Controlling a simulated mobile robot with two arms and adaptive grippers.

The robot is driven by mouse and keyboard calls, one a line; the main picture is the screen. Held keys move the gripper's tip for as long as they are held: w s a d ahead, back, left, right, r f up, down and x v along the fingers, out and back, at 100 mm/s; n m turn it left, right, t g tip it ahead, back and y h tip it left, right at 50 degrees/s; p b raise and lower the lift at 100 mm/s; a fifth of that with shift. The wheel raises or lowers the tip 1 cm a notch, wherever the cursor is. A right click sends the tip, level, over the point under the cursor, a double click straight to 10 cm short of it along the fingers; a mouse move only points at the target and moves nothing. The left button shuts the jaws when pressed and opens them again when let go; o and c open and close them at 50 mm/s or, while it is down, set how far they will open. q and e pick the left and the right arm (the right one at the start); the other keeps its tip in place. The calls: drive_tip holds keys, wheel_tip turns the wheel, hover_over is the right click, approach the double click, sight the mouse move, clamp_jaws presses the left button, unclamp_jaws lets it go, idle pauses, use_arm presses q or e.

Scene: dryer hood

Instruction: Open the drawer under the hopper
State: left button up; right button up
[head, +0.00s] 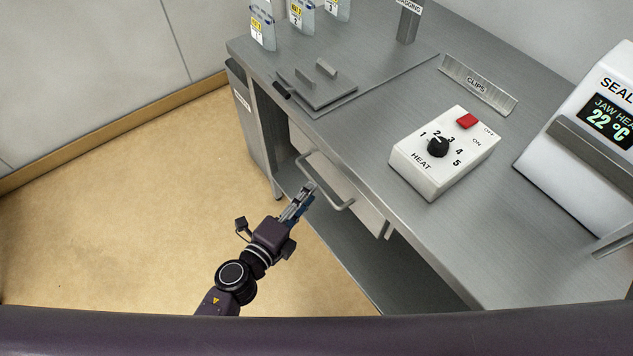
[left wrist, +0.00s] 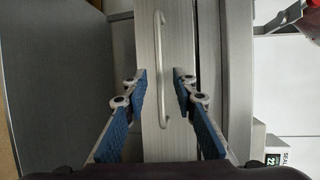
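The drawer (head: 372,216) is a pale metal front under the steel counter, and it looks shut. Its long bar handle (head: 327,178) sticks out from the front. My left gripper (head: 308,190) is close to the handle in the head view. In the left wrist view, my left gripper (left wrist: 160,85) is open, with its blue-padded fingers apart on either side of the handle (left wrist: 161,45) and the drawer front (left wrist: 180,45) behind. I cannot tell whether a finger touches the handle. No hopper can be made out. My right gripper is not in view.
The counter (head: 350,130) carries a white heat-control box (head: 415,172), a sealer (head: 590,165), a clips holder (head: 478,88) and a flat lidded plate (head: 318,90). A lower shelf (head: 400,270) lies below the drawer. The floor (head: 120,210) at left is clear.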

sight(317, 183)
use_arm(q)
drive_tip(key=x, duration=0.5)
drive_tip(key=shift+f, duration=0.1)
drive_tip(key=shift+w, duration=0.1)
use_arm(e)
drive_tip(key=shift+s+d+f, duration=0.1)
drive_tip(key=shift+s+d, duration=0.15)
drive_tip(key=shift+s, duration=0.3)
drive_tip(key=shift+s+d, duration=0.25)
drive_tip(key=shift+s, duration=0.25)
use_arm(q)
clamp_jaws()
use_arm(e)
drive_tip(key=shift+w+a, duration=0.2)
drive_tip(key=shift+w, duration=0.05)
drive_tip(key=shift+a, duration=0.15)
